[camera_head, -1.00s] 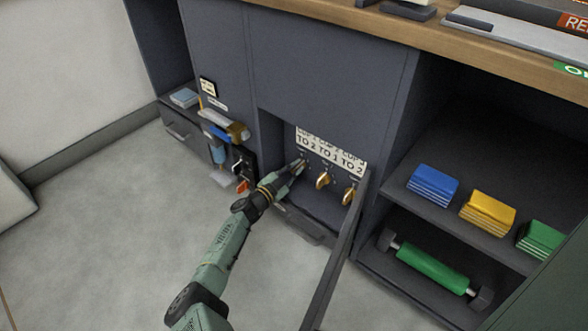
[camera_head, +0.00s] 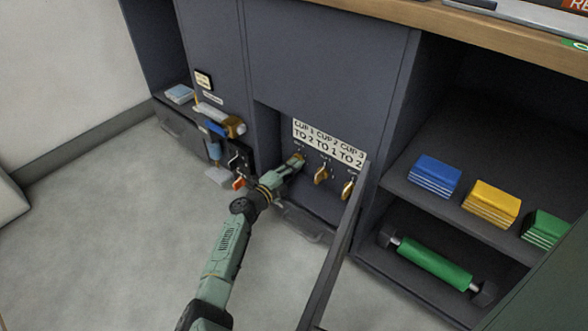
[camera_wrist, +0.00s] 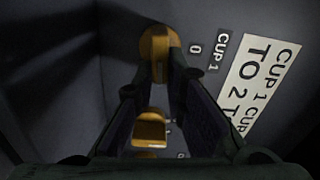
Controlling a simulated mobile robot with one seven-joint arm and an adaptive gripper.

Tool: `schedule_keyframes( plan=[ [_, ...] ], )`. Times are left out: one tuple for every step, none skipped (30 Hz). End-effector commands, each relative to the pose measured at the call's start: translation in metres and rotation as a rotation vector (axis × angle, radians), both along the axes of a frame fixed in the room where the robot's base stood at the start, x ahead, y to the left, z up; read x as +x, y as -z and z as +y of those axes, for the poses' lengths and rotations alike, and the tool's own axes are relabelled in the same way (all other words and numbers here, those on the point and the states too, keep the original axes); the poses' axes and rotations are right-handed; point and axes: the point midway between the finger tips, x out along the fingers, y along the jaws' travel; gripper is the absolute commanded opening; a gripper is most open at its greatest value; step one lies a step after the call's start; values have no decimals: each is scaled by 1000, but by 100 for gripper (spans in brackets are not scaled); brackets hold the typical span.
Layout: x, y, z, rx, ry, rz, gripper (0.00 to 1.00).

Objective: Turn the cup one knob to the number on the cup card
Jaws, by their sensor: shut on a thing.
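The cup one knob (camera_wrist: 160,42) is brass-coloured and sits at the top of the wrist view, beside a "CUP 1" label and a "0" mark. In the head view the knob (camera_head: 298,158) is partly hidden by my gripper (camera_head: 295,165). My gripper (camera_wrist: 160,72) is shut on this knob, with one finger on each side. The cup card (camera_head: 329,143) is white, above the knobs, and reads "TO 2" under "CUP 1". The cup two knob (camera_head: 321,175) and cup three knob (camera_head: 347,189) stand to the right, apart from my gripper.
The knobs sit in a recess of a dark cabinet, with an open door panel (camera_head: 335,255) close on the right. Levers and an orange-tipped handle (camera_head: 239,183) are left of the recess. Shelves at right hold coloured blocks and a green roller (camera_head: 434,264). The floor at left is clear.

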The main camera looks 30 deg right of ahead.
Motion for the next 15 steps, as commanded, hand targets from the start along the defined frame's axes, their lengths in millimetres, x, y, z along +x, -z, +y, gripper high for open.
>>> schedule_keyframes(
  plan=[
    [-1,2,-1,7,3,-23,0],
    [-1,2,-1,11,3,-36,0],
    [-1,2,-1,18,3,-54,0],
    [-1,2,-1,21,3,-66,0],
    [-1,3,-1,25,3,-75,0],
    [-1,3,-1,29,3,-87,0],
    [-1,3,-1,32,3,-96,0],
    [-1,3,-1,35,3,-103,0],
    [-1,3,-1,37,3,-111,0],
    [-1,3,-1,39,3,-116,0],
    [-1,3,-1,42,3,-120,0],
    [-1,3,-1,43,3,-125,0],
    [-1,3,-1,44,3,-128,0],
    [-1,3,-1,45,3,-129,0],
    [-1,3,-1,46,3,-132,0]
  ],
)
